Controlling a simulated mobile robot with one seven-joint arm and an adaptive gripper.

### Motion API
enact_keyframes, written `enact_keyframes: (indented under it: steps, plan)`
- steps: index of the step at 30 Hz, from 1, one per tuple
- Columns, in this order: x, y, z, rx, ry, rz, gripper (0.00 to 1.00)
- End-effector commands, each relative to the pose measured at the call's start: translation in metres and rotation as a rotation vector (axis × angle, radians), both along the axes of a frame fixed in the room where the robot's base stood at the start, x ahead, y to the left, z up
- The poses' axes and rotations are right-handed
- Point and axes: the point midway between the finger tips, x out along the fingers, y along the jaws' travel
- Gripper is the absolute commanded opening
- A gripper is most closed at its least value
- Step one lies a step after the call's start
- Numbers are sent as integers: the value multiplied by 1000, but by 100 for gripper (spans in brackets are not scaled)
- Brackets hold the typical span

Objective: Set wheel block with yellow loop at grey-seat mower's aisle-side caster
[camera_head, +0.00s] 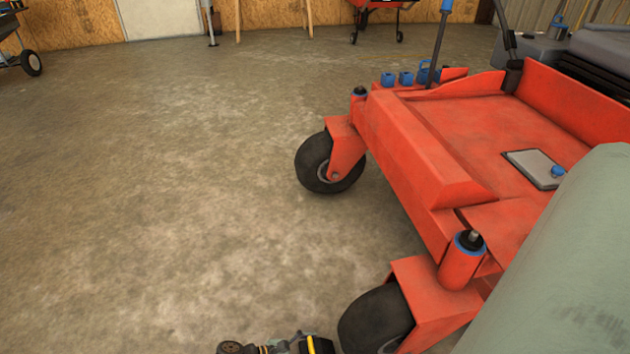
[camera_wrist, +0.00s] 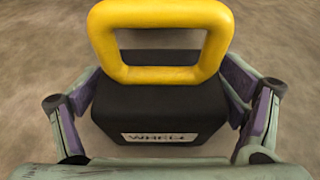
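The black wheel block (camera_wrist: 160,108) with its thick yellow loop (camera_wrist: 160,75) fills the middle of the wrist view, its white label facing me. My gripper (camera_wrist: 158,84) has a finger along each side of the block, and the pads appear to press on it. In the head view, dark parts with a yellow strip (camera_head: 311,345) show at the bottom edge, just left of the near caster; most is cut off. The red mower (camera_head: 470,130) stands at the right. Its near caster (camera_head: 376,322) and far caster (camera_head: 315,163) rest on the floor. A dark grey seat (camera_head: 605,45) is partly visible.
Bare concrete floor (camera_head: 170,190) lies open to the left of the mower. A wheeled item (camera_head: 31,63) stands at the far left, and a red wheeled item (camera_head: 380,5) stands at the back. My arm covers the lower right of the head view.

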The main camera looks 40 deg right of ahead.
Motion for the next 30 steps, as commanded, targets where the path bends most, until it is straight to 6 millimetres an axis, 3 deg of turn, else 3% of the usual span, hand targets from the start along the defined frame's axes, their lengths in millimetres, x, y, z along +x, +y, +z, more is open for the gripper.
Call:
enact_keyframes:
  steps: [15,30]
  plan:
    - [1,1,5,1,-1,1,97]
    - [49,79,41,0,-2,2,97]
